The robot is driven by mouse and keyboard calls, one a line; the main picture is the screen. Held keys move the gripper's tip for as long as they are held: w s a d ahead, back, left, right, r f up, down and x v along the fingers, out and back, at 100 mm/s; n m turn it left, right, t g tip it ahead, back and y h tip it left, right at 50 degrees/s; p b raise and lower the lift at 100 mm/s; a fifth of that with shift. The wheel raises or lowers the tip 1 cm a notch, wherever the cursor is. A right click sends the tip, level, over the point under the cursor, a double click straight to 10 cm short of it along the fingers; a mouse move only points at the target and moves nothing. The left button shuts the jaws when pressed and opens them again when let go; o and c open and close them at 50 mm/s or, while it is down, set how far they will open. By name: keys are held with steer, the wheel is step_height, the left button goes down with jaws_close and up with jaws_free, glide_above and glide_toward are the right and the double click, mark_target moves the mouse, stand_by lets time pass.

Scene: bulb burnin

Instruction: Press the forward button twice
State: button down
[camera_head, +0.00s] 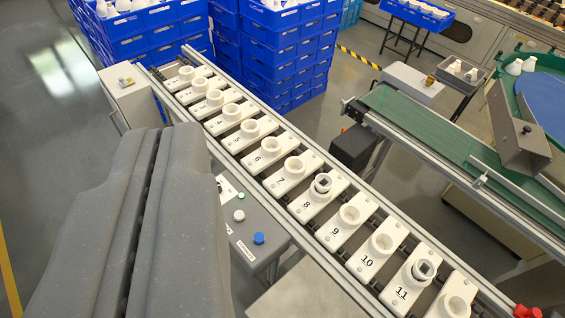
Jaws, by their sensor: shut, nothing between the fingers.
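A grey control box (262,216) stands beside the near side of the numbered conveyor. On its top are a blue button (258,238), a white button (239,215) and a small green button (241,195). White labels lie near them, too small to read, so I cannot tell which is the forward button. My gripper (160,132) is large and grey in the left foreground. Its two fingers are shut together with nothing between them. In the picture it lies left of the buttons, apart from them, and covers the left part of the box.
The conveyor (318,238) carries white numbered sockets; numbers 8 (323,183) and 11 (424,269) hold something. Stacked blue crates (285,60) stand behind. A green belt (440,130) runs at right. A pale box (128,95) stands at the conveyor's far left end.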

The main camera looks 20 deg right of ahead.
stand_by(0.4)
steer(key=m+g, duration=0.6)
steer(key=m, duration=0.2)
glide_above(260, 241)
step_height(260, 241, down, 47)
steer(key=shift+f+y+b, duration=0.3)
steer(key=shift+y+b, duration=0.1)
steer(key=shift+f+b, duration=1.85)
steer(key=shift+f, duration=2.55)
